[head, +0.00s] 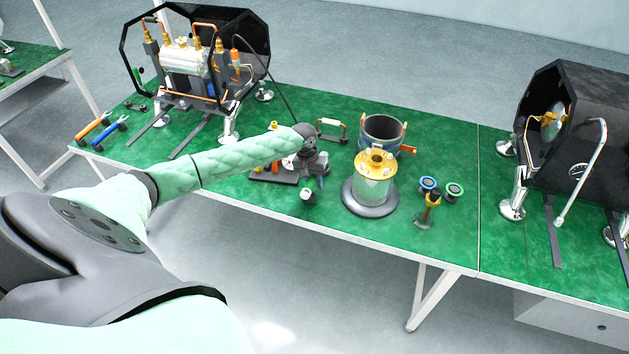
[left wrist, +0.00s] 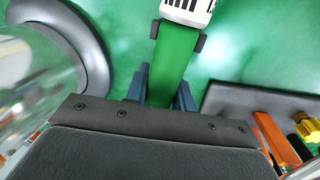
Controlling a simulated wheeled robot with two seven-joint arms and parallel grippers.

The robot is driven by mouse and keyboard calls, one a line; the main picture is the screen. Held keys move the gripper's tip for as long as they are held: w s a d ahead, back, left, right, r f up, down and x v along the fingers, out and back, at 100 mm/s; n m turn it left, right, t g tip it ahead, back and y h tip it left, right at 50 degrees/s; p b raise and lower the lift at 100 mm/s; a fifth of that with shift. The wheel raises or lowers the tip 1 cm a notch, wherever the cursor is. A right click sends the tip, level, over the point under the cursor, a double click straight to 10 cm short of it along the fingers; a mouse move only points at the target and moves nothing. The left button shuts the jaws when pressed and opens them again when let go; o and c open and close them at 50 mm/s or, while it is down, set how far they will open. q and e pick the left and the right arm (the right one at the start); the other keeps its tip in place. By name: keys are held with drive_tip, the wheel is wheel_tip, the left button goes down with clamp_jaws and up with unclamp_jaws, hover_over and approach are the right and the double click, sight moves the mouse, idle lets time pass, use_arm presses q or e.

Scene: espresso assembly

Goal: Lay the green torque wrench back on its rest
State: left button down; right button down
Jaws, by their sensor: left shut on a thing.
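My left gripper (head: 316,178) is low over the green table, left of the brass-topped boiler. In the left wrist view its fingertips (left wrist: 179,38) are shut on the green torque wrench (left wrist: 174,68), which has a bright green handle and a white end with black marks. In the head view the white end of the wrench (head: 307,196) shows just below the gripper; the arm and gripper hide most of the rest of it. I cannot make out the wrench's rest with certainty. My right gripper is not in view.
The boiler (head: 375,185) stands on a round grey base (head: 369,207) right of the gripper. A dark plate (head: 274,176) with small parts lies left of it.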

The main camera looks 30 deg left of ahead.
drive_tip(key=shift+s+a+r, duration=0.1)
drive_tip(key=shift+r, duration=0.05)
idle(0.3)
use_arm(q)
drive_tip(key=shift+f+p, duration=0.1)
drive_tip(key=shift+p, duration=0.2)
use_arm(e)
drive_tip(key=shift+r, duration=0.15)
use_arm(q)
drive_tip(key=shift+f, duration=0.3)
drive_tip(key=shift+f, duration=0.15)
drive_tip(key=c, duration=1.1)
unclamp_jaws()
drive_tip(key=shift+f, duration=0.1)
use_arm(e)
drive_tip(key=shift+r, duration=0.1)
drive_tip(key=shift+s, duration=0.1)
